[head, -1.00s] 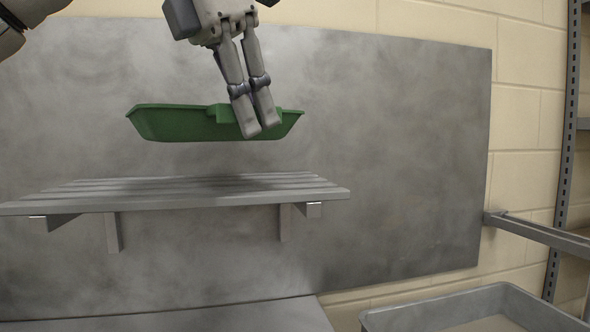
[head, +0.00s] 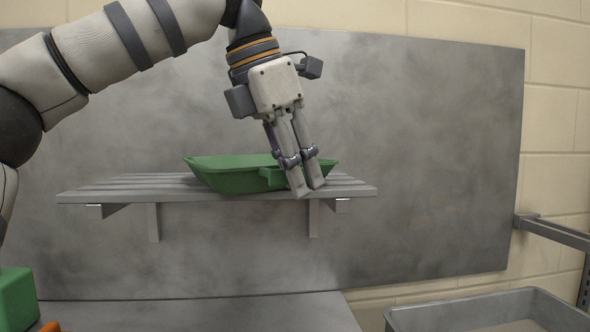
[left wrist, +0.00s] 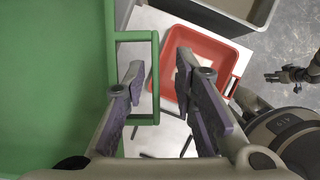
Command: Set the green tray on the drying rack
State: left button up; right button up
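The green tray (head: 225,175) sits on the slatted grey drying rack (head: 120,190), toward its right half, and appears to rest on the slats. My left gripper (head: 308,192) is at the tray's handle (head: 272,178) on the near right side. In the left wrist view the tray (left wrist: 50,80) fills the left edge. There the left gripper's fingers (left wrist: 163,100) stand apart on either side of the handle's outer bar (left wrist: 155,75), with gaps showing. A small dark gripper (left wrist: 290,75), seemingly my right one, is far off at the right; its fingers are too small to judge.
A grey tub (head: 480,312) stands at the lower right, near a metal rail (head: 555,233). A green block (head: 15,298) is at the lower left. Below the wrist is a red tub (left wrist: 205,55) on a white surface. The rack's left end is clear.

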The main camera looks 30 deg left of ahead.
pick_arm(q)
jog(key=shift+r, duration=0.3)
jog(key=v, duration=1.1)
jog(key=shift+r, duration=0.25)
jog(key=shift+s+a, duration=0.1)
